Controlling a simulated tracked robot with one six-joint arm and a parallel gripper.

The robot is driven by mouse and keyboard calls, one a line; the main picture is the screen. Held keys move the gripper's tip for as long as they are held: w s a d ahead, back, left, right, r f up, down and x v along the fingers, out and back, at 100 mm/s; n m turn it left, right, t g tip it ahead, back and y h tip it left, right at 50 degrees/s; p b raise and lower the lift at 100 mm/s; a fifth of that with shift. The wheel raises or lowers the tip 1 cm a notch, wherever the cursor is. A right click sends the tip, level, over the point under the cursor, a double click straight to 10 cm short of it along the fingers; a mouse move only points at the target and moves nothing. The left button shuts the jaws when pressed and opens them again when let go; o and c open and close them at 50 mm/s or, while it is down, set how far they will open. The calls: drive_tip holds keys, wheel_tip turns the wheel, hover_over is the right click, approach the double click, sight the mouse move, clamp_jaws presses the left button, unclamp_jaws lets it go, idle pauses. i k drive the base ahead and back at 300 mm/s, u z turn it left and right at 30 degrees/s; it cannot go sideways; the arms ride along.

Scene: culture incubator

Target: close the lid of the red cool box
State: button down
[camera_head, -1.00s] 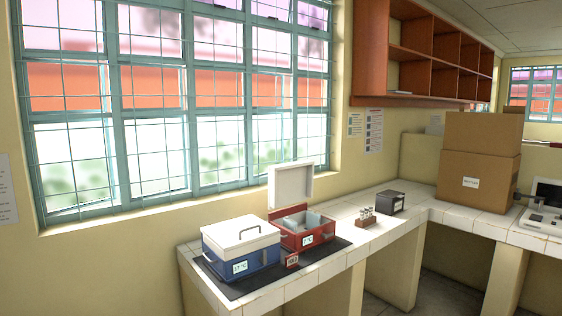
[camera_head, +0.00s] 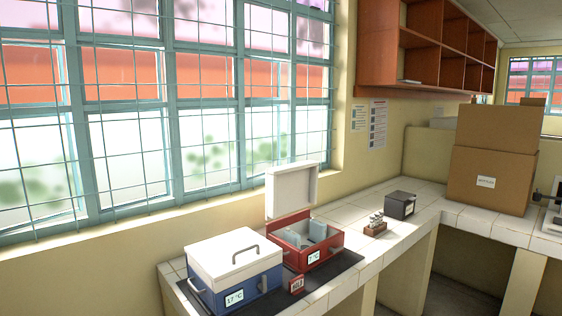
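The red cool box (camera_head: 331,241) stands on a dark mat on the white tiled counter, below the window. Its white lid (camera_head: 291,190) is open and stands upright at the back of the box. Several grey-blue items (camera_head: 317,230) show inside. A label that seems to show a temperature is on its front. My gripper is not in view.
A blue cool box (camera_head: 262,283) with a shut white lid (camera_head: 233,254) and a handle stands just left of the red one. A small red sign (camera_head: 297,284) stands in front on the dark mat (camera_head: 335,273). A small rack (camera_head: 375,229), a dark box (camera_head: 399,206) and cardboard boxes (camera_head: 492,178) are further right.

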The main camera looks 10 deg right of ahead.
sight(293, 187)
drive_tip(key=i, duration=0.35)
drive_tip(key=z, duration=2.05)
drive_tip(key=i, duration=2.2)
